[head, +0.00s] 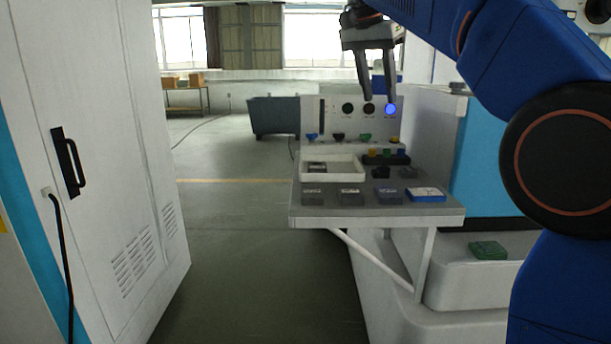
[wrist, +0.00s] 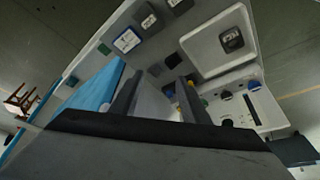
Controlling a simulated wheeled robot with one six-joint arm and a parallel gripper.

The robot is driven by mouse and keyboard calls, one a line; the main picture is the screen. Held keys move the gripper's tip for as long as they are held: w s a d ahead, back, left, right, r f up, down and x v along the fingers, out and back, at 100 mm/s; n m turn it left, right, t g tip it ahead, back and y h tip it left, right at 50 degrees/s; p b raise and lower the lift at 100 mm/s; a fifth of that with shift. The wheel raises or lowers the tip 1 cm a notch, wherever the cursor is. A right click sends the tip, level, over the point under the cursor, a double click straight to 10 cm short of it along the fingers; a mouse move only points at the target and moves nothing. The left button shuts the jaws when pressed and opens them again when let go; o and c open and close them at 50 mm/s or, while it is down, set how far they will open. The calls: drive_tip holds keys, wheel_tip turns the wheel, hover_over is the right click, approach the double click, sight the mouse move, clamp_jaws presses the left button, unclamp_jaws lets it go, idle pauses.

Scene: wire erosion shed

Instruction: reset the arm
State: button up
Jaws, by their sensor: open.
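My gripper (head: 375,78) is open and empty at the top centre of the head view, at the end of my blue arm. Its two grey fingers point down and are apart, in front of the upright panel and above the shelf. In the wrist view, the fingers of my gripper (wrist: 158,100) show as two dark prongs with a gap between them. The shelf (head: 440,211) and its objects lie beyond the fingers, and nothing touches them.
The shelf holds a white tray (head: 361,172), grey blocks and a blue-edged block (head: 425,194). Behind it stands a panel (head: 310,116) with a lit blue button (head: 390,109). A white cabinet (head: 110,200) stands left. The floor (head: 235,230) between is clear.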

drive_tip(key=s+d+f+n+y, duration=0.1)
drive_tip(key=s+d+f+n, duration=0.3)
drive_tip(key=s+f, duration=0.5)
drive_tip(key=s+d+f+n+y, duration=0.1)
drive_tip(key=s+d+f+n, duration=0.1)
drive_tip(key=s+d+f, duration=0.55)
drive_tip(key=s+f+n+t, duration=0.1)
drive_tip(key=s+f, duration=0.8)
drive_tip(key=f, duration=0.4)
drive_tip(key=s+f+n+y, duration=0.1)
drive_tip(key=s+f+n, duration=0.1)
drive_tip(key=s+f, duration=0.7)
wheel_tip(320, 180, down, 4)
drive_tip(key=shift+d+r+t, duration=0.1)
drive_tip(key=shift+d+t, duration=0.25)
drive_tip(key=shift+t, duration=0.05)
drive_tip(key=shift+s, duration=0.1)
